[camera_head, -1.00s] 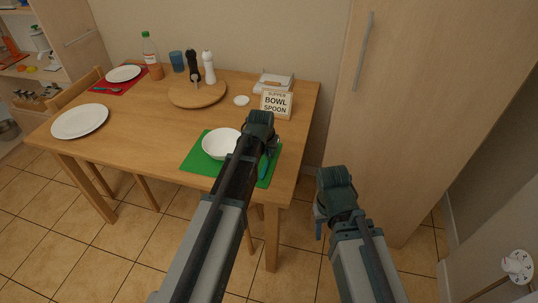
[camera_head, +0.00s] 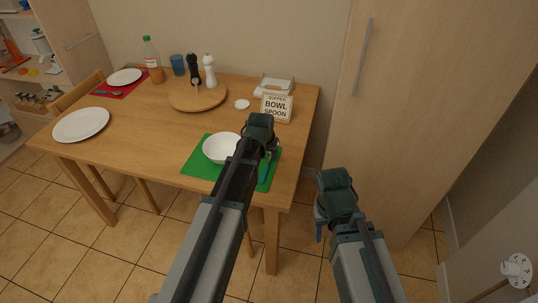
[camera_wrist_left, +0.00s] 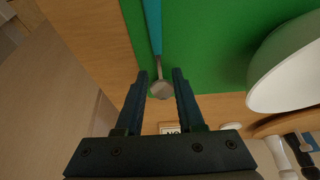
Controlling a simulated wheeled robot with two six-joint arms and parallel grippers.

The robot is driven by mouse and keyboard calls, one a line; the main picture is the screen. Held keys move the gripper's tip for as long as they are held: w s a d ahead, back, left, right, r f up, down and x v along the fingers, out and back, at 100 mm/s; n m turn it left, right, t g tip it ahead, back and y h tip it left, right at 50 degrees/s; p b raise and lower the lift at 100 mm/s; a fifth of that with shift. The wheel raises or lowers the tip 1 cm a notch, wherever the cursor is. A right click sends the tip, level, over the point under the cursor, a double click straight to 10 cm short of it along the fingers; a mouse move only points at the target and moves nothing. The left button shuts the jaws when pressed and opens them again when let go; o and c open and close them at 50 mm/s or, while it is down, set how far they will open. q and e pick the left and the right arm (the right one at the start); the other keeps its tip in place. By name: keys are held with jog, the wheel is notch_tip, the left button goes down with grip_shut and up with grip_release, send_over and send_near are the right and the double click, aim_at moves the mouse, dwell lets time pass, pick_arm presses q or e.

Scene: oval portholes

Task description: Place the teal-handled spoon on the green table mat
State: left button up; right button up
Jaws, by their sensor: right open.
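The teal-handled spoon (camera_head: 265,172) lies over the right part of the green table mat (camera_head: 201,171), beside the white bowl (camera_head: 220,148). In the left wrist view the spoon's teal handle (camera_wrist_left: 153,22) runs up over the mat (camera_wrist_left: 205,45), and its metal head shows between my fingertips. My left gripper (camera_wrist_left: 160,80) is open, with a finger on each side of the spoon's head and visible gaps. In the head view its arm hides part of the mat and bowl. My right gripper (camera_head: 319,224) is open and empty, off the table's right side.
A round wooden board (camera_head: 198,97) with mills is at the back. A white plate (camera_head: 82,124) lies at the left. A tall cabinet (camera_head: 425,90) stands right of the table. The table's middle is clear.

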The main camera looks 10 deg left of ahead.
aim_at(265, 170)
pick_arm(q)
jog(key=p+v, duration=1)
jog(key=v, duration=0.1)
jog(key=s+d+m+g, duration=0.1)
jog(key=s+d, duration=0.2)
jog(key=s, duration=0.4)
jog(key=s+d+f+m+g+y, duration=0.1)
jog(key=s+d+g, duration=0.1)
jog(key=s+d, duration=0.2)
jog(key=s+d+m+g, duration=0.1)
jog(key=s+d, duration=0.3)
jog(key=s, duration=0.6)
jog(key=shift+f+g+y, duration=0.2)
jog(key=shift+g+y, duration=0.1)
jog(key=shift+g, duration=0.2)
